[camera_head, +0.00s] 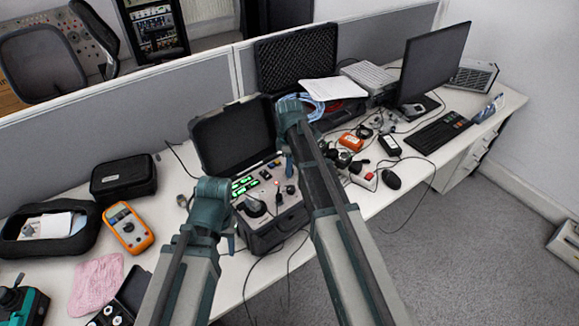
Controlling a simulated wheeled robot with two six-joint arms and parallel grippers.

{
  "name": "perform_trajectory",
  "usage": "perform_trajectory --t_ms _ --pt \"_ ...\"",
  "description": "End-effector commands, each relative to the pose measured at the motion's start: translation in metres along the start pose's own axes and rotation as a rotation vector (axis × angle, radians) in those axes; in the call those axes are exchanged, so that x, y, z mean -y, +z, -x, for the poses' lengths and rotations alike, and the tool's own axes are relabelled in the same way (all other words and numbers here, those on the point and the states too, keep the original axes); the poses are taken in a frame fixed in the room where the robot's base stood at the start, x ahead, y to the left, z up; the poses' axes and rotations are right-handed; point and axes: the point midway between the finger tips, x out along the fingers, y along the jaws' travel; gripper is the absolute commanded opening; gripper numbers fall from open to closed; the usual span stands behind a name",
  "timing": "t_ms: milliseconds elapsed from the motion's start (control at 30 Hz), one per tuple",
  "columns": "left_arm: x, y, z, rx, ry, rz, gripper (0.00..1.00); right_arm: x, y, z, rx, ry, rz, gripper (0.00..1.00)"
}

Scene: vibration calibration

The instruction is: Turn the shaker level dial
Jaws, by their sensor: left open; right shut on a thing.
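The shaker unit is an open black case (262,240) on the desk with its lid (234,137) raised. Its panel carries green displays (244,185), a round black fitting (255,207) and small controls. My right gripper (289,172) points down over the right part of the panel and is shut on a small control there, which appears to be the shaker level dial. The fingers and wrist hide most of this control. My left gripper (231,241) is open and empty at the left front edge of the case, partly hidden by its wrist.
An orange multimeter (128,227), a black pouch (123,179) and a pink cloth (96,283) lie to the left. A mouse (391,179), cables, keyboard (437,134) and monitor (433,61) stand to the right. A grey partition runs behind the desk.

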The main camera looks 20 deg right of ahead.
Motion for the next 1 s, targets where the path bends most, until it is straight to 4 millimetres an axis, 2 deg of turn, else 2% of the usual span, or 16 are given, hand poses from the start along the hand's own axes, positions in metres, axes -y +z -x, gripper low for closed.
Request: perform_trajectory --t_ms 567,600,733,1000 --pt "0.0000 0.0000 -0.0001 0.000 0.000 0.000 0.50 0.0001 0.0001 -0.0001 0.000 0.000 0.027 0.00" --pt "0.0000 0.0000 -0.0001 0.000 0.000 0.000 0.50 0.0001 0.0001 -0.0001 0.000 0.000 0.027 0.42" --pt "0.0000 0.0000 0.0000 0.000 0.000 0.000 0.50 0.0001 0.0001 0.0000 0.000 0.000 0.026 0.65" --pt "0.0000 0.0000 0.0001 0.000 0.000 0.000 0.50 0.0001 0.0000 0.0001 0.000 0.000 0.026 0.67"
